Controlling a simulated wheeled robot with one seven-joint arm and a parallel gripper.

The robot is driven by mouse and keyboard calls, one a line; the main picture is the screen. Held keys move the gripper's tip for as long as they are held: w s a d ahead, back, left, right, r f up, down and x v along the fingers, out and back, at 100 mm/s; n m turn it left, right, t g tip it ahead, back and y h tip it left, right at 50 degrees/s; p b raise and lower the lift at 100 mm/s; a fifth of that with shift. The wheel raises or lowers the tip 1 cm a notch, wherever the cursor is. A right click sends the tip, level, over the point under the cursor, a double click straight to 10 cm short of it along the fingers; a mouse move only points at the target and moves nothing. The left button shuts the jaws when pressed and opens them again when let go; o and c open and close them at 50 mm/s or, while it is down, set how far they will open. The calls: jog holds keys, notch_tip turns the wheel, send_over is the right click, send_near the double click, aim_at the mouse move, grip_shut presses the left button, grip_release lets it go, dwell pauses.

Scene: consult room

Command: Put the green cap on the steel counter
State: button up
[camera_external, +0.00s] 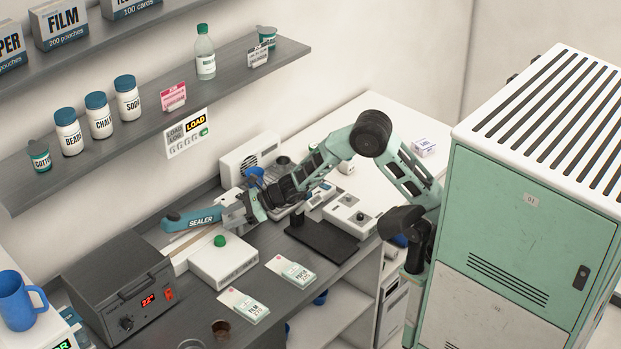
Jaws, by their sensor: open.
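A small green cap (220,240) sits on top of a white box-shaped unit on the counter, in front of the blue sealer. The grey counter (190,308) runs along the wall under the shelves. My gripper (250,208) is open at the end of my outstretched arm, beside the sealer's right end. It is behind and a little right of the green cap, apart from it. The space between its fingers is hard to make out, and I see nothing clearly held there.
The blue sealer (192,219) lies close to my gripper. A black heater box (130,290) stands at the left. Two pouch packs (291,271) lie near the front edge, with bare counter around them. A scale with a dark plate (322,241) stands to the right.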

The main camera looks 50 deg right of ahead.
jog(key=s+d+r+n+g+h, duration=0.2)
jog(key=s+n+g, duration=0.7)
jog(key=s+n, duration=1.35)
jog(key=s+d+f+n+h, duration=0.3)
jog(key=s+d+n+h, duration=0.5)
jog(key=s+d, duration=0.5)
jog(key=s+n, duration=0.1)
jog(key=s, duration=0.1)
jog(key=shift+s+d+f+n+t, duration=0.2)
jog(key=shift+s+d+n+t, duration=0.15)
jog(key=shift+s+d+t, duration=0.05)
jog(key=shift+o, duration=0.6)
jog(key=shift+s+d+n, duration=0.1)
jog(key=shift+d+n, duration=0.3)
jog(key=shift+d, duration=0.05)
